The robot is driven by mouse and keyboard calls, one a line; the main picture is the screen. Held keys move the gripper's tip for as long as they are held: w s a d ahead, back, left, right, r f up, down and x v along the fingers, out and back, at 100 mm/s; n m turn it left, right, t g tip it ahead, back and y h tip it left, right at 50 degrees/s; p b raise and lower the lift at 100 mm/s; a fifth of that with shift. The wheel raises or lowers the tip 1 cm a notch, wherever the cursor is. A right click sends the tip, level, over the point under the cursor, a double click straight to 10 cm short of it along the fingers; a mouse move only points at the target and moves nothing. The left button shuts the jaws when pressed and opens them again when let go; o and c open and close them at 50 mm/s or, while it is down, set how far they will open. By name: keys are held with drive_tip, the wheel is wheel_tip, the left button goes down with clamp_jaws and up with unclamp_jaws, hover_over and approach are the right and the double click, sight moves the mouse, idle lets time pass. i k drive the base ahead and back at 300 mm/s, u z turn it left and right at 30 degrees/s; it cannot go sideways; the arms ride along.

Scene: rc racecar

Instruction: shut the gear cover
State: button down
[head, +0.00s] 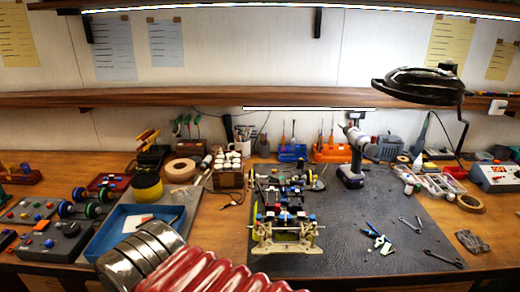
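The RC car chassis (284,235) stands on the dark work mat, right of the picture's middle. It has a pale front end, blue and red parts and dark wheels or fittings towards the back. The gear cover is too small to pick out on the chassis, and I cannot tell whether it stands open or shut. A dark ribbed cylinder and red bellows of my own arm cross the lower left front. My gripper's fingers do not show.
A cordless drill (353,152) stands on the mat (350,240) behind the car. A blue tray (110,236) is at left. A lamp (425,85) overhangs the right. The mat right of the car is mostly clear.

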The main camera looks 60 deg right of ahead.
sight(301, 164)
drive_tip(key=z, duration=0.1)
drive_tip(key=i, duration=1.15)
drive_tip(key=z, duration=0.45)
